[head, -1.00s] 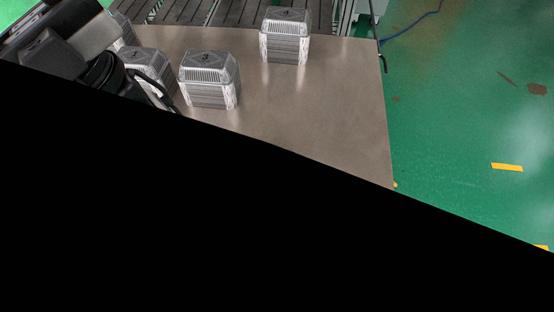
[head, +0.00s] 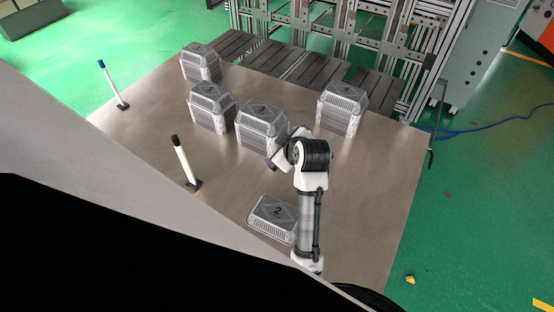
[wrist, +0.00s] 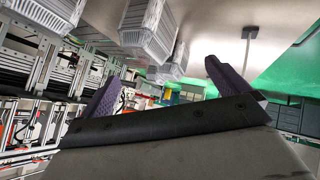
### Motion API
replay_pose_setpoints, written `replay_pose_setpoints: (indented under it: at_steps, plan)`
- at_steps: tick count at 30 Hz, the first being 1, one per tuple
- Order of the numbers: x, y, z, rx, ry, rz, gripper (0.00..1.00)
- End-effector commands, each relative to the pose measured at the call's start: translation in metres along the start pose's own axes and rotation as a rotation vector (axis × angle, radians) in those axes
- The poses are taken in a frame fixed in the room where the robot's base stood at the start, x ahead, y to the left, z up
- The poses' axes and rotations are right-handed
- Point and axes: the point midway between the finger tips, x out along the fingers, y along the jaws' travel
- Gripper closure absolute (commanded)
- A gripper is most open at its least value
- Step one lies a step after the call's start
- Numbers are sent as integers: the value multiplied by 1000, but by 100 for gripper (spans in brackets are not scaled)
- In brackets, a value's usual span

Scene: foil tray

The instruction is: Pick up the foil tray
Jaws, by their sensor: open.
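A single low foil tray (head: 273,219) marked "2" lies on the table's near part in the head view, its right end beside or partly behind my arm. Several taller stacks of similar foil trays stand further back: one at the far left (head: 201,63), one in front of it (head: 210,108), one in the middle (head: 261,128) and one at the right (head: 341,107). My gripper (head: 272,164) is small and partly hidden by my wrist, near the middle stack's base. In the wrist view my gripper (wrist: 165,85) has its two fingers wide apart with nothing between them.
The brown table (head: 375,185) has bare room at its right. Two upright posts on small bases, one blue-topped (head: 113,85) and one black-topped (head: 185,160), stand on its left side. A slatted conveyor (head: 300,62) and metal frames adjoin the back edge.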

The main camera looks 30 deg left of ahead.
Motion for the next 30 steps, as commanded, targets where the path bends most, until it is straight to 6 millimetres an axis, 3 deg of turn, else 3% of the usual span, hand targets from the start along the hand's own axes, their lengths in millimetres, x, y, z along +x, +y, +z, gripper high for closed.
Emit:
replay_pose_setpoints:
  at_steps: [1,3,6,9,14,30]
  plan:
    - [-2,-13,28,-3,-81,-101,0]
    - [-5,-34,61,-14,-162,-231,0]
    - [-14,-58,95,-26,-232,-380,0]
    - [-21,-74,113,-35,-265,-476,0]
    - [-17,-87,127,-40,-280,-527,0]
    - [44,-122,143,-39,-280,-524,0]
